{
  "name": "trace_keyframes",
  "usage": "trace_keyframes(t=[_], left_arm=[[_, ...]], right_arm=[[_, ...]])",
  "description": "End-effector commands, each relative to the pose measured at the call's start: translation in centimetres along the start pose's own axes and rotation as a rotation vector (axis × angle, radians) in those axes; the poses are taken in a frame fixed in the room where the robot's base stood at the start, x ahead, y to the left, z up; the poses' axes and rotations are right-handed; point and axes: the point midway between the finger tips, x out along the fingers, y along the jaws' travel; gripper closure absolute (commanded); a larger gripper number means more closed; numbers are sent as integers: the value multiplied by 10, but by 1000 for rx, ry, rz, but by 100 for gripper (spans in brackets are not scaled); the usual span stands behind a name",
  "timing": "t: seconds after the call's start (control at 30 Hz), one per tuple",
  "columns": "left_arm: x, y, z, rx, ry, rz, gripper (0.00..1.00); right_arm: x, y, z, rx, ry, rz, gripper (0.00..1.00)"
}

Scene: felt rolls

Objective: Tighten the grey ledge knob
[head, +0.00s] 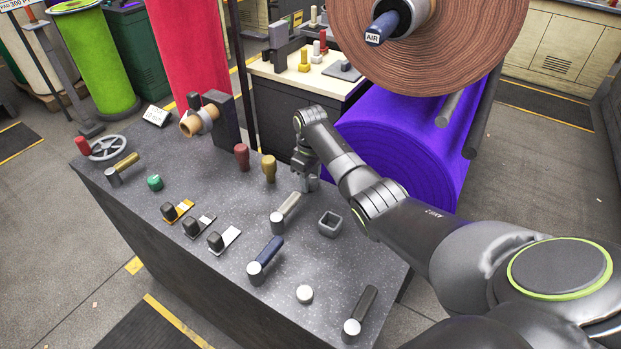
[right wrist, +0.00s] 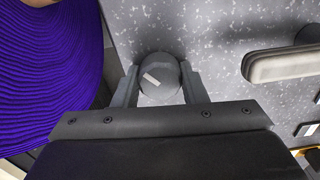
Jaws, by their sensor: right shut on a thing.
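The grey ledge knob (right wrist: 160,76) is a round grey cap with a pale pointer mark on top, seen from above in the right wrist view. The mark lies aslant. My right gripper (right wrist: 158,71) is shut on the knob, one finger on each side. In the head view my right gripper (head: 307,180) points down at the far right part of the speckled ledge (head: 330,255), and the knob is mostly hidden by the fingers. My left gripper is not in view.
A lever with a pale handle (head: 290,209) lies close by the gripper, and a square grey socket (head: 330,223) stands in front. Yellow (head: 268,168) and red (head: 241,157) knobs stand to the left. A large purple roll (head: 400,140) rises just behind the arm.

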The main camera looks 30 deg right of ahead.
Motion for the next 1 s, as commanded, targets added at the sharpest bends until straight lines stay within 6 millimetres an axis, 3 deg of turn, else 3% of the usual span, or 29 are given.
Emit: trace_keyframes(t=[0.47,1.0], left_arm=[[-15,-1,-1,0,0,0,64],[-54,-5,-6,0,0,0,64]], right_arm=[[-4,0,0,106,-1,-1,84],[-5,0,-1,585,0,-1,84]])
